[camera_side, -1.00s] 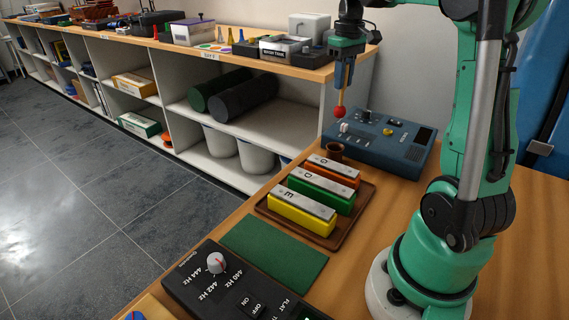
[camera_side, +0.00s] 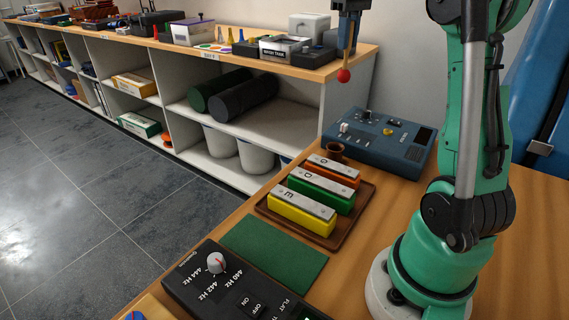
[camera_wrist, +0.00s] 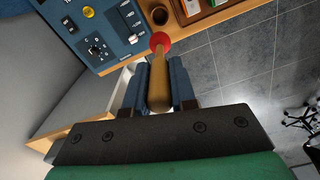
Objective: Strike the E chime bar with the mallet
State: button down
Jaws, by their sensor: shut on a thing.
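The E chime bar (camera_side: 302,214) is a yellow block with a silver plate, the nearest of three bars on a brown wooden tray (camera_side: 335,242). The green D bar (camera_side: 341,201) and the orange bar (camera_side: 348,179) lie behind it. My gripper (camera_side: 347,45) is high above the back of the table, beyond the bars. It is shut on the wooden handle of the mallet (camera_side: 344,75), whose red head hangs down. In the wrist view the mallet (camera_wrist: 158,85) sits between the two fingers. The upper part of my gripper is cut off in the side view.
A blue mixer-like box (camera_side: 379,142) and a small brown cup (camera_side: 335,151) stand behind the tray. A green mat (camera_side: 273,249) and a black tuner box (camera_side: 220,285) are in front. The low shelf (camera_side: 300,95) runs behind the table.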

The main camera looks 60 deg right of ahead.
jog(key=s+a+f, duration=0.2)
jog(key=a+f, duration=0.2)
jog(key=a, duration=0.6)
jog(key=s+a+f, duration=0.2)
jog(key=a+f, duration=0.2)
jog(key=a, duration=0.6)
jog(key=shift+s+a+f, duration=0.25)
jog(key=shift+a, duration=0.05)
notch_tip(320, 180, down, 7)
jog(key=shift+f, duration=0.1)
notch_tip(320, 180, up, 5)
jog(key=shift+r, duration=0.15)
